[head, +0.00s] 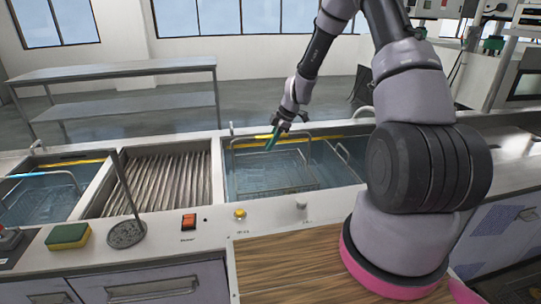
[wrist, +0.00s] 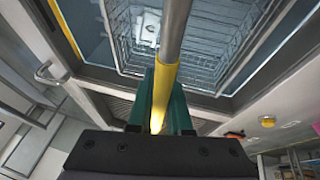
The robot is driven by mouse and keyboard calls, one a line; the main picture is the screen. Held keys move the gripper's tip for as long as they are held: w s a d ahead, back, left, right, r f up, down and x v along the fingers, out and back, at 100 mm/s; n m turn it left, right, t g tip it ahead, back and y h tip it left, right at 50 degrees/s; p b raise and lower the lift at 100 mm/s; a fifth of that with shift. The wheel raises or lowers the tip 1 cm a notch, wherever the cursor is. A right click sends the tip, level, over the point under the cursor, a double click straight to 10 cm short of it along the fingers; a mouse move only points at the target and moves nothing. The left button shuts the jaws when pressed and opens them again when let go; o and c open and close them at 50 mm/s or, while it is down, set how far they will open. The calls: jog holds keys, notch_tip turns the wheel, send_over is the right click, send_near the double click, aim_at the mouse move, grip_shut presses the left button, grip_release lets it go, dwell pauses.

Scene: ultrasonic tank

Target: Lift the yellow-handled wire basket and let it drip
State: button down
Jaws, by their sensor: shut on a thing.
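The wire basket (head: 288,172) is in the right-hand tank (head: 228,177), low inside its walls. I cannot tell whether it touches the tank floor. My gripper (head: 274,139) is above the tank's left part, pointing down. In the wrist view its teal fingers (wrist: 166,112) are shut around the yellow sleeve (wrist: 165,88) of the handle, a steel bar that runs up the picture over the basket. The basket's wire mesh (wrist: 205,62) shows beyond the fingers, with a pale part (wrist: 149,27) inside it. The sleeve is mostly hidden by the fingers in the head view.
A ribbed drain rack (head: 155,184) lies left of the tank. Further left is another tank with a blue-handled basket (head: 40,190).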

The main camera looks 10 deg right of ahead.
notch_tip(320, 180, up, 23)
jog(key=shift+f, duration=0.2)
dwell(5.8)
jog(key=shift+r, duration=0.9)
